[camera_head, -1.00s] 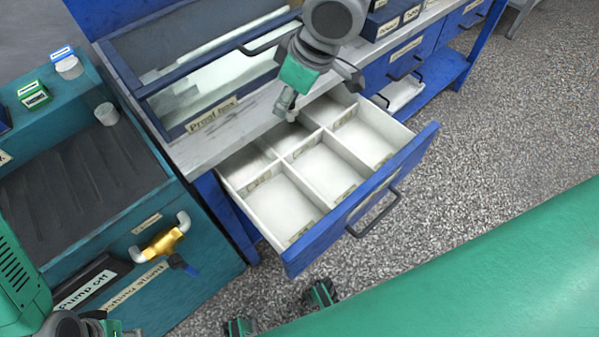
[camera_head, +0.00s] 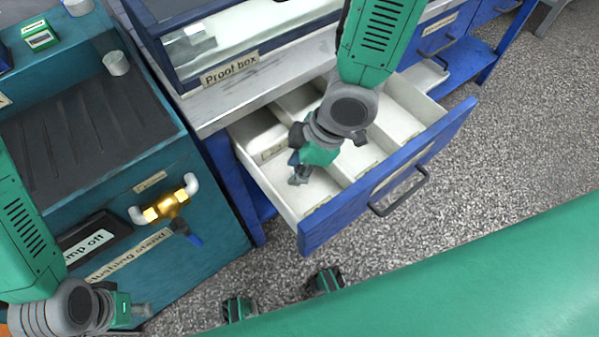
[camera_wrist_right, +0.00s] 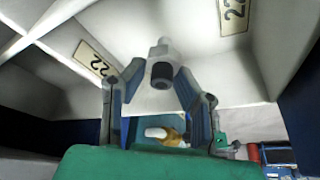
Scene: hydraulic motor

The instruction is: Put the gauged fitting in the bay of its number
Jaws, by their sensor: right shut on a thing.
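The fitting (camera_wrist_right: 161,62), a small grey piece with a dark round end, is between the fingertips of my right gripper (camera_wrist_right: 155,85) in the right wrist view. In the head view my right gripper (camera_head: 299,176) reaches down into the near-left bay of the open drawer (camera_head: 390,170); the fitting is hardly discernible there. The drawer has white bays and a blue front. In the wrist view one bay label (camera_wrist_right: 95,59) appears to read 22; another label (camera_wrist_right: 233,14) is cut off. My left gripper (camera_head: 130,311) is at the lower left, away from the drawer; its fingers are unclear.
The proof box (camera_head: 230,70) stands on the bench behind the drawer. The teal flushing stand (camera_head: 185,260) is to the left, with a brass valve (camera_head: 166,208) on its front. A small cup (camera_head: 116,63) sits on the stand. White dividers (camera_head: 340,178) separate the bays.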

